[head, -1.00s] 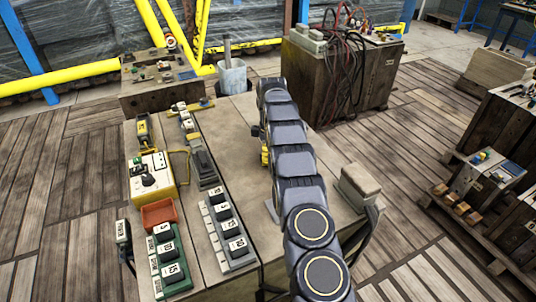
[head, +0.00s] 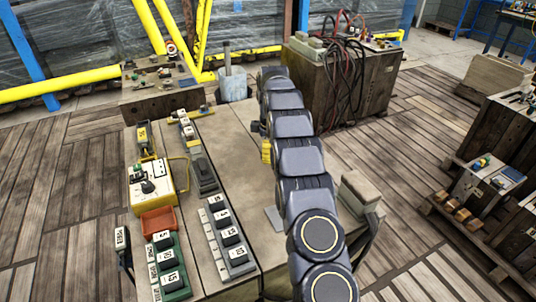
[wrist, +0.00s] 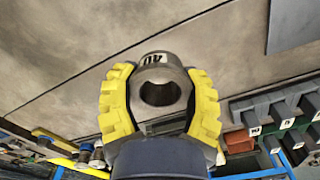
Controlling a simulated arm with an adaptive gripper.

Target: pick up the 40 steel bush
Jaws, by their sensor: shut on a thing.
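A grey steel bush (wrist: 160,70) with a wide round bore shows in the wrist view. It carries a label that reads as an upside-down 40. My gripper (wrist: 160,98) is shut on it, with a yellow ribbed finger at each side. The tabletop lies behind the bush; I cannot tell the exact gap. In the head view, one yellow finger of my gripper (head: 266,151) shows beside my arm over the table (head: 230,140). My arm hides the bush there.
A green-based rack (head: 180,291) and a grey rack (head: 240,268) of labelled blocks stand front left on the table. The table middle is mostly clear.

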